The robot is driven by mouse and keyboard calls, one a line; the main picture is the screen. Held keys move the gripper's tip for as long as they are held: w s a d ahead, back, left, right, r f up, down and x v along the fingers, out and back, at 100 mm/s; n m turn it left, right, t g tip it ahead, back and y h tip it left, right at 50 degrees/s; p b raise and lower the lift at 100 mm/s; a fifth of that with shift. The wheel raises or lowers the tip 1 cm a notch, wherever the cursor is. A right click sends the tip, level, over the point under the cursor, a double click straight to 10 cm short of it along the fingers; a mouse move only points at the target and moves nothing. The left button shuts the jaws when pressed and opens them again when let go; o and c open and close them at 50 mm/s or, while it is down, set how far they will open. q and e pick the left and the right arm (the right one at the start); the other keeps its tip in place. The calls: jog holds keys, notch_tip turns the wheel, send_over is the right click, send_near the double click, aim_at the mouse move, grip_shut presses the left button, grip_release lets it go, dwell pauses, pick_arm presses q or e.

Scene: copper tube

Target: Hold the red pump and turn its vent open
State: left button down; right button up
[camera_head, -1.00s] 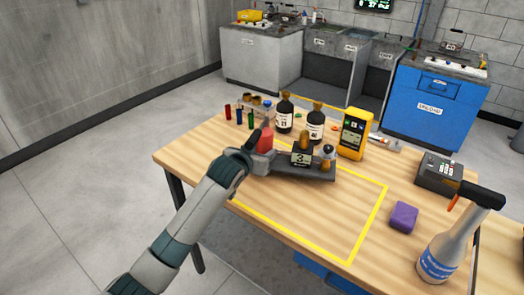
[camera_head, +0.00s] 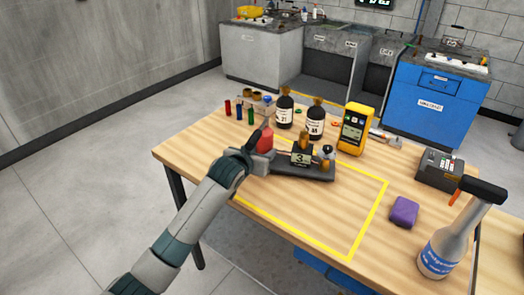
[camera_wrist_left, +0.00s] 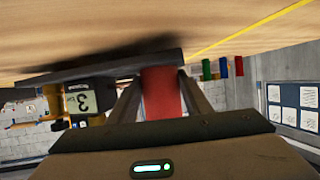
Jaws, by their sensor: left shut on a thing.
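The red pump (camera_head: 265,140) stands at the left end of a dark base (camera_head: 312,172) on the wooden table. It also shows in the left wrist view (camera_wrist_left: 161,94) as a red body between the two fingers. My left gripper (camera_head: 255,146) is shut on the red pump, its fingers on either side of it. A display reading 3 (camera_head: 302,158) and a brass part (camera_head: 304,140) sit on the same base to the right. I cannot make out which part is the vent. My right gripper is not in view.
Two dark bottles (camera_head: 285,112), small coloured tubes (camera_head: 238,111) and a yellow meter (camera_head: 354,128) stand behind the base. The yellow-outlined area in front is clear.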

pick_arm(q)
jog(key=shift+w+f, duration=0.1)
jog(key=shift+f, duration=0.25)
dwell(0.5)
jog(key=shift+f+b, duration=0.1)
jog(key=shift+b, duration=0.2)
dwell(0.4)
jog(key=shift+f, duration=0.45)
jog(key=shift+s, duration=0.2)
jog(key=shift+r, duration=0.15)
